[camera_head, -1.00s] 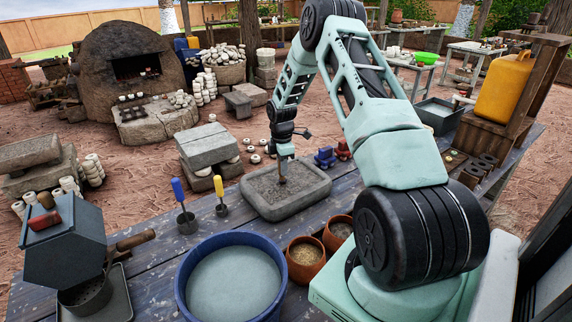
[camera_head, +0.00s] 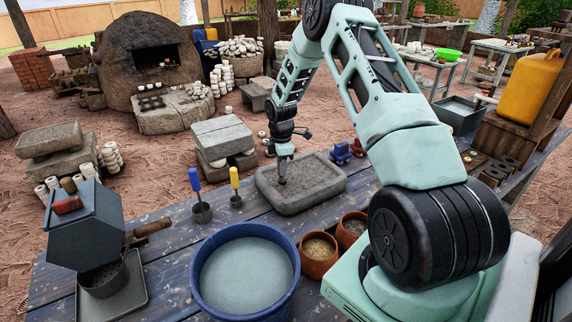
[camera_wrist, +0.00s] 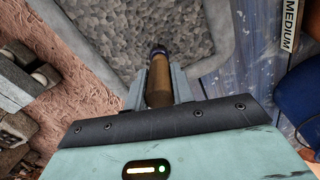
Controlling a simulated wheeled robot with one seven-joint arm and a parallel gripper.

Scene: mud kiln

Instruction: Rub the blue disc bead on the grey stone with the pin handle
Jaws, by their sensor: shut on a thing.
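The grey stone (camera_head: 325,187) is a shallow block with a raised rim and rough hollow, lying on the blue table. It also shows in the wrist view (camera_wrist: 105,30). My gripper (camera_head: 283,176) is over the left part of its hollow, pointing down. In the wrist view my gripper (camera_wrist: 158,95) is shut on the pin handle (camera_wrist: 159,82), a brown wooden rod. A dark blue ring at the handle's far end looks like the disc bead (camera_wrist: 158,51). It is at or just above the stone; I cannot tell whether it touches.
A blue tub of water (camera_head: 203,292) and two brown pots (camera_head: 319,268) stand in front of the stone. Blue-handled (camera_head: 195,182) and yellow-handled (camera_head: 234,179) tools stand in small cups to its left. Small blue blocks (camera_head: 341,153) sit behind it.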

